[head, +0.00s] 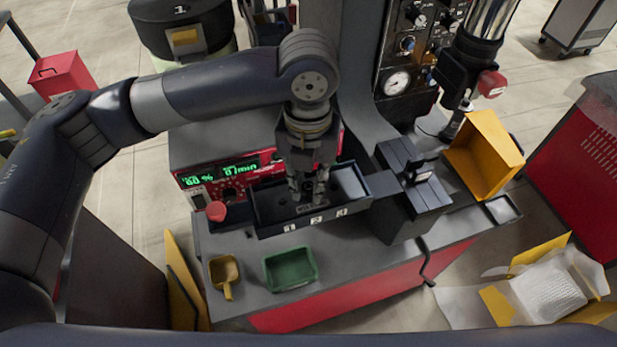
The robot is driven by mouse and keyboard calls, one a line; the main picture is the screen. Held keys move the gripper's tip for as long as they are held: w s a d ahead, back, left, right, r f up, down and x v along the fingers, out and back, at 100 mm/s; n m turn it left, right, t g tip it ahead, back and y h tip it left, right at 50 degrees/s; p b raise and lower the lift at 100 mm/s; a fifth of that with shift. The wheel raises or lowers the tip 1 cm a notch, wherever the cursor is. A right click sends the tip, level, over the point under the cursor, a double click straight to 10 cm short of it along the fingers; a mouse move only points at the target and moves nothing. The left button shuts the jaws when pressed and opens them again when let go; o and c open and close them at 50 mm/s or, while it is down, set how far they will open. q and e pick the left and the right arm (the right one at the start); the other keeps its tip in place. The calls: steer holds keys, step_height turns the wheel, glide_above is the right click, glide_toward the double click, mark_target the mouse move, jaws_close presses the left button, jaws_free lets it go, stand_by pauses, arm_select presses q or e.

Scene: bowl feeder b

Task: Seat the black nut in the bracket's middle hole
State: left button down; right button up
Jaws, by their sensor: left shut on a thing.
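My left gripper (308,190) points straight down into a black open tray (268,213) with labels 1, 2 and 3 on its front. Its fingers are close together, shut on a small dark thing that I take to be the black nut; its outline is lost between the fingertips. A small dark block with pale marks lies in the tray just below the fingertips; I cannot tell whether it is the bracket. No bracket holes can be made out, and I cannot tell whether the fingertips touch anything there.
A green bin (290,269) and a yellow scoop (225,272) lie on the grey bench in front. A red button (216,211) stands left of the tray, a dark block-shaped unit (412,200) right of it. A yellow bin (484,155) stands at the right.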

arm_select(q)
steer(key=shift+f, duration=0.45)
steer(key=c, duration=1.4)
jaws_free()
steer(key=shift+o, duration=0.2)
steer(key=shift+r, duration=0.1)
step_height(320, 180, up, 12)
